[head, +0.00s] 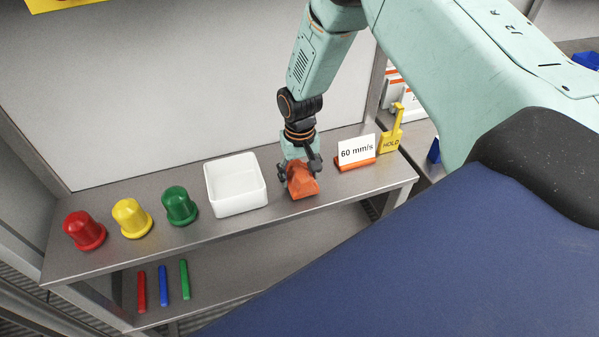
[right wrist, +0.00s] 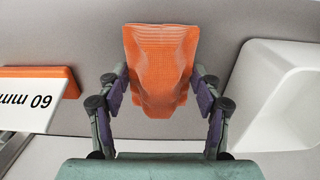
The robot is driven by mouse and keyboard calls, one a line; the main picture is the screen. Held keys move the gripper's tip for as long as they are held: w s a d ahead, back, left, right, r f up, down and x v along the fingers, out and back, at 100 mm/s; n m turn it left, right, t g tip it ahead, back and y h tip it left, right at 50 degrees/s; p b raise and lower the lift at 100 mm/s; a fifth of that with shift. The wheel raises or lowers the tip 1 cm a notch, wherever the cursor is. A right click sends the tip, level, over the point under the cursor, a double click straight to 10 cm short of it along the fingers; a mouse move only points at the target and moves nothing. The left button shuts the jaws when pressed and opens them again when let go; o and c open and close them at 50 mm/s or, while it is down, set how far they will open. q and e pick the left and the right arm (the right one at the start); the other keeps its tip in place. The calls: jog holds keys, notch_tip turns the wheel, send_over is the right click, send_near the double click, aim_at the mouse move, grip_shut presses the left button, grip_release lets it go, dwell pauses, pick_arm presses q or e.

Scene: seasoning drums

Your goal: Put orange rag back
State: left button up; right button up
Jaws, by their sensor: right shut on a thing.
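The orange rag (head: 303,181) is a crumpled, ridged cloth on the grey shelf top, between the white bin and the speed sign. My right gripper (head: 299,174) reaches down from above and is shut on the orange rag. In the right wrist view the rag (right wrist: 161,68) sits between the two fingers of the gripper (right wrist: 161,90), with much of it sticking out past the fingertips. The rag appears at the height of the shelf top; I cannot tell whether it touches it. My left gripper is not in view.
A white bin (head: 237,209) stands left of the rag. The "60 mm/s" sign (head: 355,152) and a yellow HOLD tag (head: 391,138) stand to the right. Green (head: 179,205), yellow (head: 131,217) and red (head: 84,230) domed pieces line the left. Coloured sticks (head: 163,285) lie below.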

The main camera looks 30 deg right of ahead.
aim_at(299, 169)
jog(key=shift+w+d+f, duration=0.25)
jog(key=shift+w+f, duration=0.15)
jog(key=shift+w, duration=0.05)
jog(key=o, duration=1)
jog(key=shift+s+d, duration=0.1)
jog(key=shift+d, duration=0.05)
jog(key=shift+o, duration=1)
jog(key=shift+s+a+r, duration=0.25)
jog(key=shift+a, duration=0.1)
jog(key=shift+w+d+f, duration=0.1)
jog(key=shift+w+d, duration=0.1)
jog(key=shift+w, duration=0.1)
jog(key=shift+d+r, duration=0.1)
jog(key=shift+r, duration=0.3)
jog(key=r, duration=0.9)
jog(key=shift+s+a+r, duration=0.1)
jog(key=shift+a+r, duration=0.1)
jog(key=shift+r, duration=0.05)
jog(key=shift+d+r, duration=0.15)
jog(key=shift+r, duration=0.4)
jog(key=shift+s+a+r, duration=0.1)
jog(key=shift+a+r, duration=0.1)
jog(key=shift+r, duration=0.15)
